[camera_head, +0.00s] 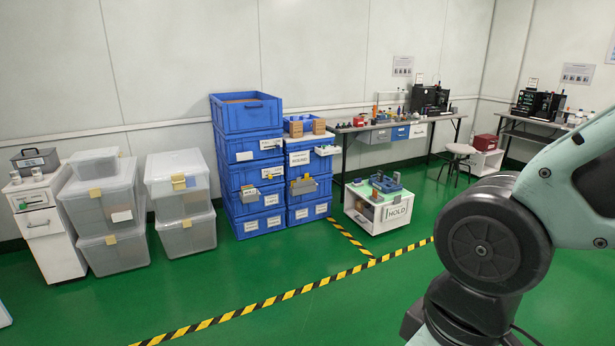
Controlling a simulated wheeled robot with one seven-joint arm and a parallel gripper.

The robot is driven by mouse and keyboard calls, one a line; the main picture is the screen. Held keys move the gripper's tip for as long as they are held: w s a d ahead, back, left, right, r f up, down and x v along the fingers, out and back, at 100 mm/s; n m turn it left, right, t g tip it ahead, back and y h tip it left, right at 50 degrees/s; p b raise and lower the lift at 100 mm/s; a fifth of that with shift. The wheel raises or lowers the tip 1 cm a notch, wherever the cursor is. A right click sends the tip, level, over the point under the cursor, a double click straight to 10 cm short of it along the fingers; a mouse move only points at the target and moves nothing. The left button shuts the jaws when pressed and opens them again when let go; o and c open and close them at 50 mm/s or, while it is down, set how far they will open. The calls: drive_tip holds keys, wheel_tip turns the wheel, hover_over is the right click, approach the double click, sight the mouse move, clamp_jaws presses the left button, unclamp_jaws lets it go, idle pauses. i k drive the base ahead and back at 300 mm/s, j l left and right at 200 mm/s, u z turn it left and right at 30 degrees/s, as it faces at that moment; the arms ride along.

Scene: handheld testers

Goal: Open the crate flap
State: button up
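Blue crates stand in two stacks near the back wall, a taller left stack (228,150) and a lower right stack (297,215). A small grey flap or bin front (249,196) juts from the left stack, with small items behind it. A similar grey piece (303,187) juts from the right stack, and a pale one (327,150) sticks out near its top. Other crate fronts carry white labels and look closed. Which flap the task means, I cannot tell. My arm fills the right side; my gripper is out of view.
Clear lidded bins (105,205) and a white drawer cabinet (47,235) stand left of the crates. A low white cart (378,210) marked HOLD stands to their right, before a workbench (400,122). Yellow-black tape (290,294) crosses the open green floor.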

sight(248, 115)
drive_tip(key=i+z, duration=0.2)
drive_tip(key=i, duration=2)
drive_tip(key=i+u, duration=0.15)
drive_tip(key=i, duration=0.35)
drive_tip(key=i+l+u, duration=0.15)
drive_tip(key=i, duration=0.3)
drive_tip(key=i+l+u, duration=0.2)
drive_tip(key=i, duration=0.3)
